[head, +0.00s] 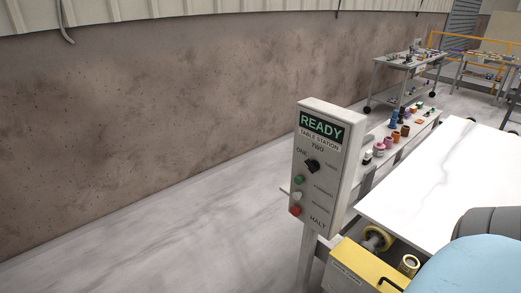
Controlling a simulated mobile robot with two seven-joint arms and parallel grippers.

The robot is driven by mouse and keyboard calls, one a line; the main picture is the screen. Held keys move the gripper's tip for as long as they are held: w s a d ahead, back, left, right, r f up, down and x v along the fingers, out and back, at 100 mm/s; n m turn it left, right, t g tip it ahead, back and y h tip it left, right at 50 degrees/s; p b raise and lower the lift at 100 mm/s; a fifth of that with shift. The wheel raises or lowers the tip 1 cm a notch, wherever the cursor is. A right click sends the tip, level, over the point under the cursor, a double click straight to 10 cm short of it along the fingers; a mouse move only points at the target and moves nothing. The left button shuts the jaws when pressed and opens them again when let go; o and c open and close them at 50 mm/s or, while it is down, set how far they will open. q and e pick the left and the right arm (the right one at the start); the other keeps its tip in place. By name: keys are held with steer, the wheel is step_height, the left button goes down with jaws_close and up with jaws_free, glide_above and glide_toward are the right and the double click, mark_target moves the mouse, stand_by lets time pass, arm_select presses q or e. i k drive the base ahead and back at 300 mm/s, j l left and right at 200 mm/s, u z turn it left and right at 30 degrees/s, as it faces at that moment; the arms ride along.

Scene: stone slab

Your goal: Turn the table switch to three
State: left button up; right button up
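The table switch (312,166) is a black rotary knob on the front of a pale upright control box (330,160). The labels ONE, TWO and a small one at the right, too blurred to read surely, stand around it. Its exact pointing direction is too small to tell. Above it are a green READY sign (321,126) and a TABLE STATION label. Below it are a green button (299,180), a white button (297,195) and a red button (295,210) near the word HALT. Neither gripper is in view, and nothing touches the switch.
The box stands on a post (307,255) left of a white stone slab (445,185). A shelf (383,155) with small coloured items lies behind it. A yellow box (358,268) sits below the slab's near edge. The floor to the left is clear. A wall (150,120) runs behind.

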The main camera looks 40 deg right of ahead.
mark_target(314, 166)
steer(key=i+z, duration=0.15)
steer(key=i, duration=0.35)
steer(key=i+j+z, duration=0.15)
steer(key=i, duration=0.35)
steer(key=i+j+z, duration=0.2)
steer(key=i, duration=0.25)
steer(key=i+j+z, duration=0.15)
steer(key=z, duration=0.3)
steer(key=i+j+z, duration=0.25)
steer(key=z, duration=0.2)
steer(key=i+j+z, duration=0.4)
steer(key=j+z, duration=0.45)
steer(key=i+j+z, duration=0.15)
steer(key=j+z, duration=0.15)
steer(key=z, duration=0.15)
